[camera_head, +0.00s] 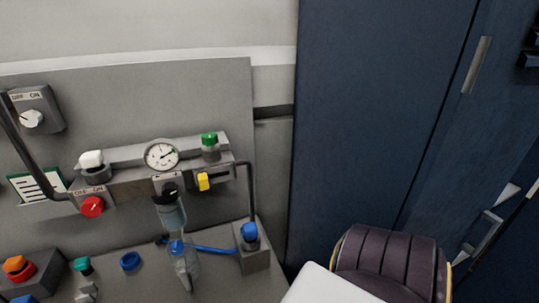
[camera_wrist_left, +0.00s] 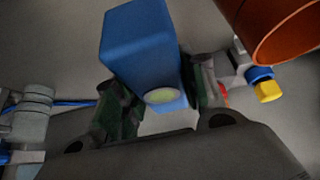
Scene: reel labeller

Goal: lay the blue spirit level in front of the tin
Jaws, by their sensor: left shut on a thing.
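In the left wrist view, my left gripper (camera_wrist_left: 162,92) is shut on the blue spirit level (camera_wrist_left: 142,40), a blue block with a pale yellow-green oval vial on its near face. The block sits between the two dark fingers and reaches away from the palm. An orange-brown round thing with an open rim (camera_wrist_left: 283,30), perhaps the tin, shows at the upper right, apart from the block and cut off by the picture edge. The head view shows neither the level nor a gripper, and my right gripper is in no view.
The head view shows a grey panel with a gauge (camera_head: 161,155), a red knob (camera_head: 92,207), a green knob (camera_head: 209,139) and a blue hose (camera_head: 212,249). A dark blue cabinet (camera_head: 375,110) stands right. A dark ribbed thing (camera_head: 390,262) is at lower right.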

